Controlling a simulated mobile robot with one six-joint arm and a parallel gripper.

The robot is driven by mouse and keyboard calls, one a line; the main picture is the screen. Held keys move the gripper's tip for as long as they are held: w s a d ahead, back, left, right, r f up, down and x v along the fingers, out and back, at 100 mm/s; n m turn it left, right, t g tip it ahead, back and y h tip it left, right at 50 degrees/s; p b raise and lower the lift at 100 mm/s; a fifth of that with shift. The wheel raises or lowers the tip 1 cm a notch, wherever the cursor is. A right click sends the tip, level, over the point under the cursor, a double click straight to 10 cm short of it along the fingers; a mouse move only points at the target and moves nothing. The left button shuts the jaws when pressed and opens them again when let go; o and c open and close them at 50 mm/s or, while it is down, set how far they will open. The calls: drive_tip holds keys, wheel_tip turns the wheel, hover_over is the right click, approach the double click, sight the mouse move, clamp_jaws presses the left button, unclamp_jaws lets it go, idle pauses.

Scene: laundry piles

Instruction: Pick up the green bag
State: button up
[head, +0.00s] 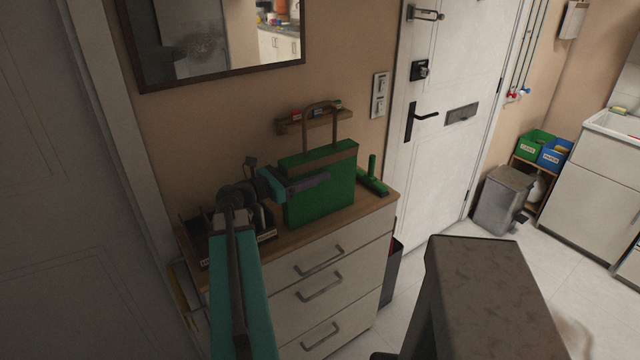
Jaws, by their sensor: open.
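The green bag (334,195) stands upright on top of the chest of drawers, against the wall side. It has a brown band along its top edge and a tall brown handle loop (321,106) rising above it. My gripper (322,179) reaches in from the left, in front of the bag's upper front face, with its dark fingers pointing right. It is open and no object shows between the fingers. It covers part of the bag's left front. I cannot tell whether the fingers touch the bag.
The chest of drawers (330,259) has a wooden top. A small wall shelf (290,127) hangs behind the handle. A mirror (215,40) hangs above. A white door (452,75) is right.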

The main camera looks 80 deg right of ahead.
sight(310, 155)
idle(0.3)
clamp_jaws()
drive_tip(key=shift+r, duration=0.2)
drive_tip(key=shift+r+b, duration=0.75)
drive_tip(key=shift+r, duration=4.1)
